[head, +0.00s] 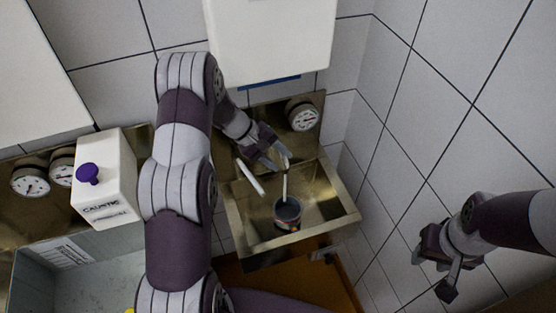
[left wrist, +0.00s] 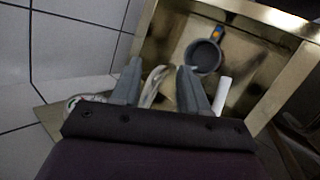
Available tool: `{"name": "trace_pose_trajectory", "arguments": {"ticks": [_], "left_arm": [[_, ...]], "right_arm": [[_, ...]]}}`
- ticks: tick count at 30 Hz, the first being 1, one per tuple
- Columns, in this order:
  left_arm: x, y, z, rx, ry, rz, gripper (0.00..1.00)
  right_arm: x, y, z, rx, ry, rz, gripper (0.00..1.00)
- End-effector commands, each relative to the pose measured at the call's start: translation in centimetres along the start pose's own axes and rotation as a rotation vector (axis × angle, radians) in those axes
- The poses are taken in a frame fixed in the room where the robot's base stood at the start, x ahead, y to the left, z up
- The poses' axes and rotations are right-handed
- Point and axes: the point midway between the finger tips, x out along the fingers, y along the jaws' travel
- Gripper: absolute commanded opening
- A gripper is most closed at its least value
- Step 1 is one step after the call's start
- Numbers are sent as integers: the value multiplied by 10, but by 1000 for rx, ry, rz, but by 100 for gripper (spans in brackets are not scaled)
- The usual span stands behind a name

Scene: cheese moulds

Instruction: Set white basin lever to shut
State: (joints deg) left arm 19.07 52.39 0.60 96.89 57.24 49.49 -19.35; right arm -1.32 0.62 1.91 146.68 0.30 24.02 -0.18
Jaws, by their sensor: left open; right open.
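The metal basin (head: 343,213) is fixed in the wall corner. A white bar-like lever (head: 251,178) slants over its back left part, and it also shows in the left wrist view (left wrist: 222,95). My left gripper (head: 280,163) is open and empty at the back of the basin, just right of the lever. In the left wrist view my left gripper (left wrist: 160,68) has a curved pale spout (left wrist: 153,88) between its fingers, and the lever is outside them, to the right. The lever's pivot is hidden. My right gripper (head: 437,270) is open and empty, far right of the basin.
A dark pot (head: 288,213) stands in the basin under a thin pale stream (head: 285,188); it also shows in the left wrist view (left wrist: 203,55). A gauge (head: 302,115) is behind. A white box (head: 272,40) hangs above. A caustic dispenser (head: 104,185) stands left.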

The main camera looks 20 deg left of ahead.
Motion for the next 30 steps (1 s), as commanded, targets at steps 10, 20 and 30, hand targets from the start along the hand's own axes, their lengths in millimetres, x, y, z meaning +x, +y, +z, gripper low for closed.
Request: {"name": "trace_pose_trajectory", "arguments": {"ticks": [10, 20, 30], "left_arm": [[0, 2, 2, 1, 1, 0, 34], [6, -28, 6, 935, 103, -276, 0], [-9, -33, 12, 1506, 113, -487, 0]], "right_arm": [[1, 0, 0, 0, 0, 0, 43], [102, 0, 12, 0, -1, 0, 43], [128, 0, 15, 0, 0, 0, 43]]}}
